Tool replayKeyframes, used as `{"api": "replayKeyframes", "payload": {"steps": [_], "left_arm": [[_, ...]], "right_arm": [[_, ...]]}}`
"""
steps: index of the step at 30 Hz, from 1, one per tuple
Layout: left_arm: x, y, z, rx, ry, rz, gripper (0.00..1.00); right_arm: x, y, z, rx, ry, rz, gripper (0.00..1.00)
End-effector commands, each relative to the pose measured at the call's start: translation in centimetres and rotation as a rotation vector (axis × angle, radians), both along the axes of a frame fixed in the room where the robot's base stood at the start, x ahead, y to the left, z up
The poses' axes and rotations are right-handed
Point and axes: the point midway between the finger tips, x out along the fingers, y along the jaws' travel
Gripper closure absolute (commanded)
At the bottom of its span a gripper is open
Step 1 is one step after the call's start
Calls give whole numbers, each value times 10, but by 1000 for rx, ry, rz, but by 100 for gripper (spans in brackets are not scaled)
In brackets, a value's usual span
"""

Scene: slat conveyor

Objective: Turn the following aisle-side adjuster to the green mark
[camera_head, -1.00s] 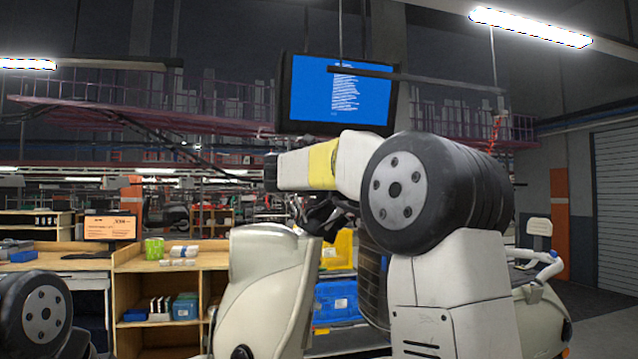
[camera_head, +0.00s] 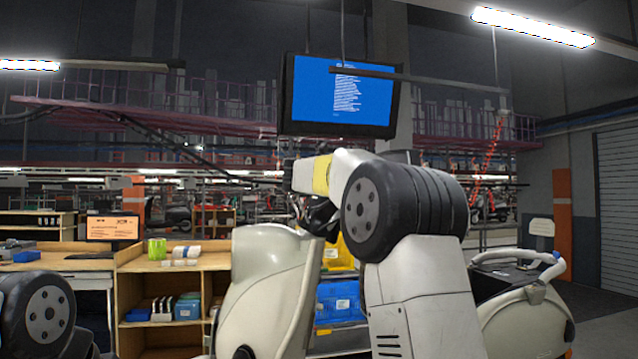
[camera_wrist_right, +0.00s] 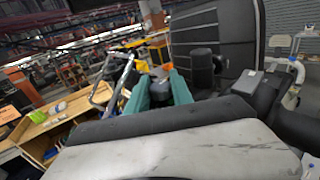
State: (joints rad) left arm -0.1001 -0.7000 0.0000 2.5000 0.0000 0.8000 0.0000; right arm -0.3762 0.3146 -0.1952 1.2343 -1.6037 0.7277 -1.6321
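In the head view a cream scooter body panel (camera_head: 268,285) stands in front of me, and another cream scooter part (camera_head: 525,310) with a pale rail shows at the right. My right arm covers the space between them. In the right wrist view my right gripper (camera_wrist_right: 160,90) has two teal fingers standing apart, with a dark part between or behind them. A dark knob-like cylinder (camera_wrist_right: 203,66) shows just right of the fingers, before a black panel (camera_wrist_right: 232,35). I cannot tell whether it is the adjuster, and I see no green mark. My left gripper is out of view.
A blue bin (camera_head: 338,302) and a yellow bin (camera_head: 340,252) sit behind the scooter. A wooden workbench (camera_head: 205,262) stands at the left. A blue screen (camera_head: 340,95) hangs above. A silver bar (camera_wrist_right: 112,85) runs close left of my right gripper's fingers.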

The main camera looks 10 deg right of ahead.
Motion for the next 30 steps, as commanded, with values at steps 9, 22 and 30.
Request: {"api": "replayKeyframes", "payload": {"steps": [9, 22, 30], "left_arm": [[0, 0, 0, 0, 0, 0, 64], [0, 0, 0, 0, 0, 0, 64], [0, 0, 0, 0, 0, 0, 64]], "right_arm": [[0, 1, 0, 1, 0, -9, 100], [1, 3, -1, 10, 1, -231, 100], [1, 2, -1, 16, 1, -381, 100]]}}
